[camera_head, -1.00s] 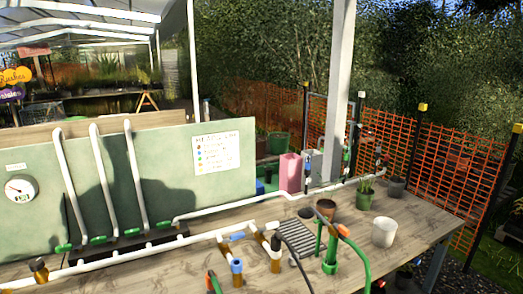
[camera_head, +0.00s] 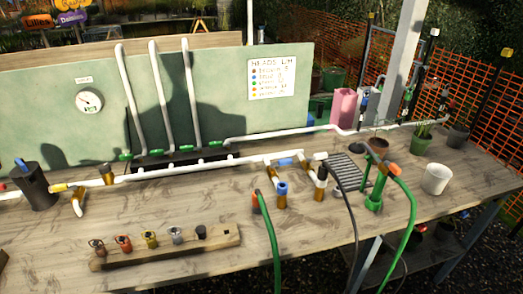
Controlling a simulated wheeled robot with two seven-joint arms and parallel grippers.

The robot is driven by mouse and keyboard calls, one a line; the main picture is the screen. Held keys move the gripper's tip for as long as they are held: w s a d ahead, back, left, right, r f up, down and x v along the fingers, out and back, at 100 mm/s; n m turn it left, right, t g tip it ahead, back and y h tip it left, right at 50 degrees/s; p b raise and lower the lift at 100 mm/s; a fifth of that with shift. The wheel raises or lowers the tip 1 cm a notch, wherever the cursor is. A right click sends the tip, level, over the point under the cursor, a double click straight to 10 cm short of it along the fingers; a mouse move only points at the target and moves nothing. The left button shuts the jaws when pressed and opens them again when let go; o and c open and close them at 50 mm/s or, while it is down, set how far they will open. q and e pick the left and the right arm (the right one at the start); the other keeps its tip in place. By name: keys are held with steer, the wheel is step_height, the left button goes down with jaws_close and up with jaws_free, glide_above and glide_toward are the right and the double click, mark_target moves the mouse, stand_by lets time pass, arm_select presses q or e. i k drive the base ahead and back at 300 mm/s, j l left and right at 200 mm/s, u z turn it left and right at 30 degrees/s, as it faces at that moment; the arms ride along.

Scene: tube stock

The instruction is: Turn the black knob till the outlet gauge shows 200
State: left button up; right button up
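A round white gauge (camera_head: 89,101) with a small label above it is on the left of the pale green board (camera_head: 225,80); its needle and figures are too small to read. Which part is the black knob is unclear. A small black piece (camera_head: 201,232) is at the right end of a wooden rack. Neither of my grippers is in view.
The wooden rack (camera_head: 165,249) holds several coloured heads. A black cylinder (camera_head: 36,187) stands at the left. A green hose (camera_head: 271,240), green standpipe (camera_head: 375,190) and white pot (camera_head: 436,179) occupy the right. The bare wooden table (camera_head: 225,198) is clear between rack and pipe.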

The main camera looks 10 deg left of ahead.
mark_target(104, 168)
steer(key=u, duration=1.5)
